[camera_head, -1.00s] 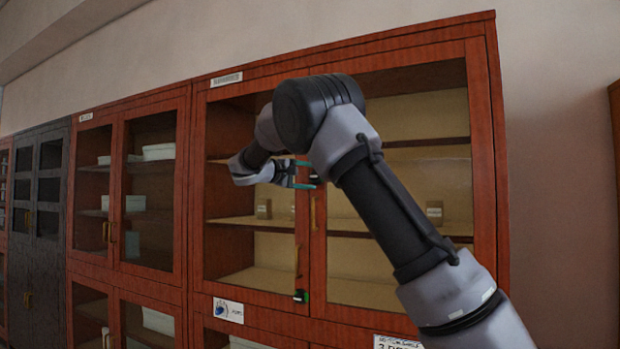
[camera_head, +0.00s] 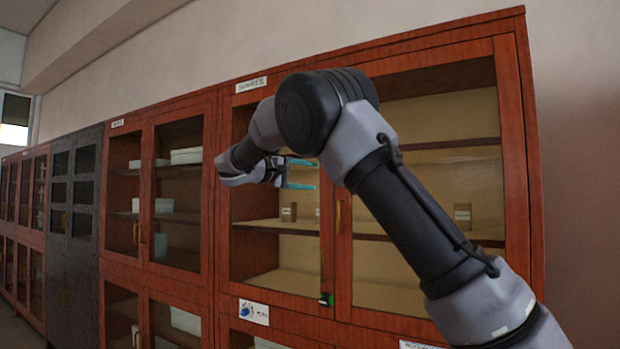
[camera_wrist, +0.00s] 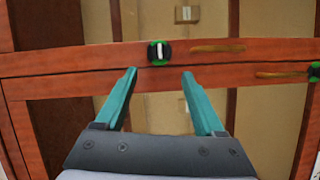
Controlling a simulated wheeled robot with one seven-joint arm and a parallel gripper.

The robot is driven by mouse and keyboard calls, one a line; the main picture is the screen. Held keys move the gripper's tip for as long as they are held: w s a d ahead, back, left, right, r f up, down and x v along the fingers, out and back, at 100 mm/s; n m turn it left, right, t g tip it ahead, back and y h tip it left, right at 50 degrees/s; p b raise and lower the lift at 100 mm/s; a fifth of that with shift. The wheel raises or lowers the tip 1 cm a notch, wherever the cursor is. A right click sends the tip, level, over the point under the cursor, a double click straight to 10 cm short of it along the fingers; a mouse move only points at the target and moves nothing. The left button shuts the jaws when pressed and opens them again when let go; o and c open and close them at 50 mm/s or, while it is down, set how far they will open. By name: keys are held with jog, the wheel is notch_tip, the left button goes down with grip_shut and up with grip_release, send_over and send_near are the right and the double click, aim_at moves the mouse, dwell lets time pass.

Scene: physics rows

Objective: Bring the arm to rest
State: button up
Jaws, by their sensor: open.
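My gripper (camera_head: 302,174) is open and empty, its two teal fingers apart in front of the red-brown cabinet's glass doors. My arm is raised and bent at the elbow, in front of the cabinet (camera_head: 533,200). In the wrist view my gripper (camera_wrist: 160,84) also shows with its fingers spread and nothing between them. A green and black lock with a white bar (camera_wrist: 159,52) shows on the door frame beyond the fingertips. I cannot tell how far the fingers are from the door.
A brass handle (camera_head: 338,215) stands on the cabinet door near the gripper. Small brown boxes (camera_head: 463,214) sit on a shelf. A dark cabinet (camera_head: 72,240) and more red-brown cabinets line the wall to the left. Floor (camera_head: 15,333) shows at the lower left.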

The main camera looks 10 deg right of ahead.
jog(key=s+d+f+m+g+y, duration=0.1)
jog(key=s+d+f+g+y, duration=0.25)
jog(key=s+d+f, duration=0.45)
jog(key=s+d+f+m+g+y, duration=0.25)
jog(key=d+y, duration=0.25)
jog(key=d, duration=0.7)
jog(key=s+a+f+m+t+y, duration=0.1)
jog(key=s+f+y, duration=0.1)
jog(key=s, duration=0.6)
jog(key=s+a+f+m+t+y, duration=0.1)
jog(key=s+f+m+y, duration=0.1)
jog(key=s, duration=0.6)
jog(key=s+a+f+m+t+y, duration=0.2)
jog(key=s+y, duration=0.2)
jog(key=s, duration=0.4)
jog(key=shift+s, duration=0.2)
jog(key=shift+m, duration=0.25)
